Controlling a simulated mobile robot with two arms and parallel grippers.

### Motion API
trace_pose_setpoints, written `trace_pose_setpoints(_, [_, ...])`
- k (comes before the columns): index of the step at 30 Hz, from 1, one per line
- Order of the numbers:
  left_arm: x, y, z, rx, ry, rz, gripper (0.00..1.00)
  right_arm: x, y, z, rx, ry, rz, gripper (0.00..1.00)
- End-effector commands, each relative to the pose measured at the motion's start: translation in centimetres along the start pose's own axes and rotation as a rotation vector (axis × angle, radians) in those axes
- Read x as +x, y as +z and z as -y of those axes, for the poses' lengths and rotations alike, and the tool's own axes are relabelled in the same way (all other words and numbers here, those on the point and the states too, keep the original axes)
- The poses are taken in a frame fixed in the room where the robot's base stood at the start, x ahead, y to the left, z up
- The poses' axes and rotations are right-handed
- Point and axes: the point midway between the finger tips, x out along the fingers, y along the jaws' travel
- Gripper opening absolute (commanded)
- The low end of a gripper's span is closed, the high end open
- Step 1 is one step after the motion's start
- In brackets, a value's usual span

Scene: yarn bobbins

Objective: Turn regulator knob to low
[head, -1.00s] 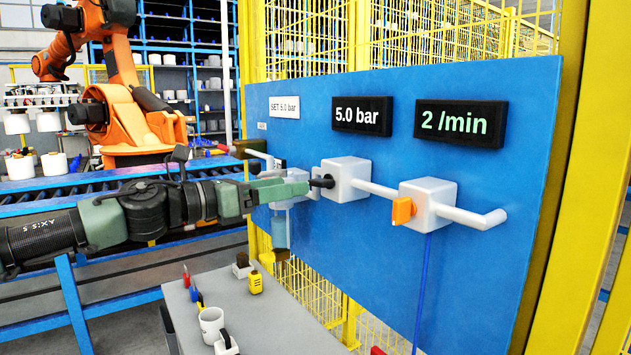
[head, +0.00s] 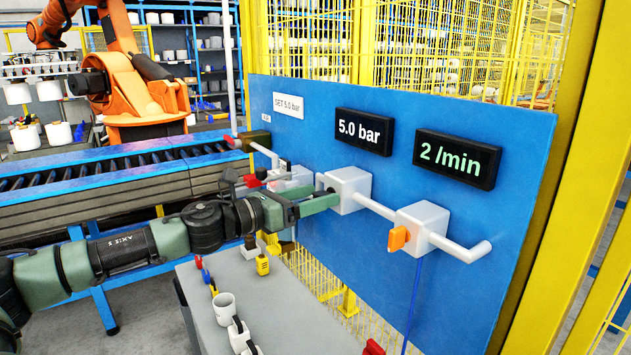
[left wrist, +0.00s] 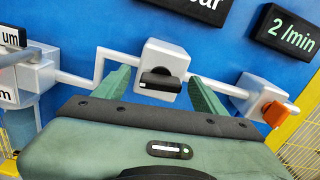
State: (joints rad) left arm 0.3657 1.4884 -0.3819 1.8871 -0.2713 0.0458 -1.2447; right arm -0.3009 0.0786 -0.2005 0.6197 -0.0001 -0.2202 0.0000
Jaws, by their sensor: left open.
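The regulator is a white box (head: 348,183) on a blue panel, with pipes on both sides. Its black knob (left wrist: 160,83) shows in the left wrist view, its bar lying roughly level; in the head view my gripper mostly hides it. My left gripper (head: 322,202) is open in front of the box. In the left wrist view its green fingers (left wrist: 160,90) stand apart, one on each side of the knob; I cannot tell if they touch it. The display (head: 364,132) above reads 5.0 bar, and a sign (head: 288,105) reads SET 5.0 bar. My right gripper is not in view.
A second white box (head: 424,224) with an orange handle (head: 398,238) is to the right, under a display (head: 455,159) reading 2 /min. A grey table (head: 285,315) with a white mug (head: 224,309) and small tools stands below. A conveyor (head: 110,180) runs behind my arm.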

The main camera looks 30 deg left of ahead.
Motion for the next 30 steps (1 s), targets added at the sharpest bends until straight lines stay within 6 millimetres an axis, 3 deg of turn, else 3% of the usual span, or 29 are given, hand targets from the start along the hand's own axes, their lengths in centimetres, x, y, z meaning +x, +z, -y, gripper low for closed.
trace_pose_setpoints(12, [0.29,-0.12,0.15,0.002,-0.001,-0.001,0.71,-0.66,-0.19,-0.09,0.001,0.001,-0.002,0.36])
trace_pose_setpoints(14, [0.28,-0.11,0.15,0.002,-0.001,-0.001,0.57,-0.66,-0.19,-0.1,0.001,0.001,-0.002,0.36])
trace_pose_setpoints(19, [0.28,-0.09,0.14,0.002,-0.001,-0.001,0.1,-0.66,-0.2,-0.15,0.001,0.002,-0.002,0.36])
trace_pose_setpoints(30, [0.27,-0.04,0.1,-0.058,-0.001,-0.001,0.09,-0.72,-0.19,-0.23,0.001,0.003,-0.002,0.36])
